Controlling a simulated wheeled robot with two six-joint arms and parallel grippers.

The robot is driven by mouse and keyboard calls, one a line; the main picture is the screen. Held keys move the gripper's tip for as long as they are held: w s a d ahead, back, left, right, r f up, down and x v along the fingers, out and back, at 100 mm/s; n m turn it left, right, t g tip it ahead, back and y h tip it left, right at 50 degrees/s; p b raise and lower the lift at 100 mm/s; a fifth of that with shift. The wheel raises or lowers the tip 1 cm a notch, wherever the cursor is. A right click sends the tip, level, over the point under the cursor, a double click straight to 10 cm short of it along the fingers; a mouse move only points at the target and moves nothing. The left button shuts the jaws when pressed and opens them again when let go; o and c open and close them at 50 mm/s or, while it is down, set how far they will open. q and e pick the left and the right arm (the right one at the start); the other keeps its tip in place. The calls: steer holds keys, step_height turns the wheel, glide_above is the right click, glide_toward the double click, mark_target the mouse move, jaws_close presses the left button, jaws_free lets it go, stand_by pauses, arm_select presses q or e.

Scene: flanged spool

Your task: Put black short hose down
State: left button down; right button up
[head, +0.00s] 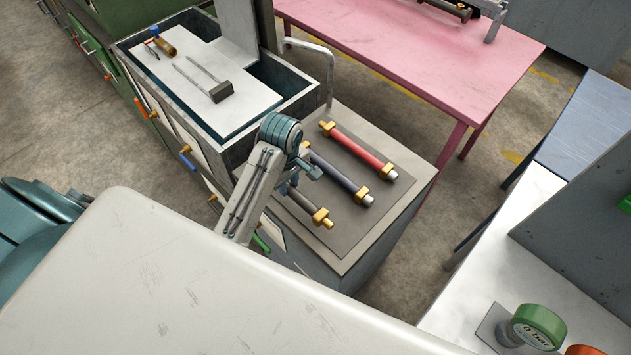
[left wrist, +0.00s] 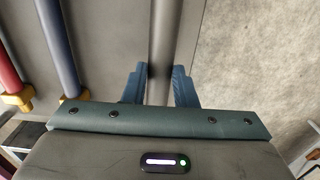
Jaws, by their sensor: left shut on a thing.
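The black short hose (head: 301,203) has a brass fitting at its near end and lies along the left side of the dark mat (head: 345,243) on the cabinet top. My left gripper (head: 303,170) is over it and hides its far part. In the left wrist view the hose (left wrist: 162,35) passes between the two blue fingers (left wrist: 158,85), which are shut on it. It is at or very near mat level; I cannot tell whether it touches. My right gripper is not in view.
A dark blue hose (head: 337,175) and a red hose (head: 358,146) with brass ends lie to the right on the mat. An open drawer (head: 290,105) with a white board stands behind left. A pink table (head: 430,50) stands beyond.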

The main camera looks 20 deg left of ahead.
arm_select(q)
steer(key=w+d+p, duration=0.1)
steer(key=w+d, duration=0.2)
steer(key=d, duration=0.1)
steer(key=shift+w+f+p, duration=0.15)
steer(key=shift+w+p, duration=0.15)
steer(key=shift+w, duration=0.1)
steer(key=shift+w+d, duration=0.35)
steer(key=shift+d, duration=0.05)
step_height(320, 180, down, 3)
steer(key=shift+w+d+p, duration=0.1)
steer(key=shift+w+p, duration=0.05)
steer(key=shift+p, duration=1)
steer(key=shift+f, duration=0.45)
steer(key=shift+f, duration=0.1)
steer(key=c, duration=1.3)
jaws_free()
steer(key=shift+c, duration=0.2)
steer(key=shift+o, duration=0.9)
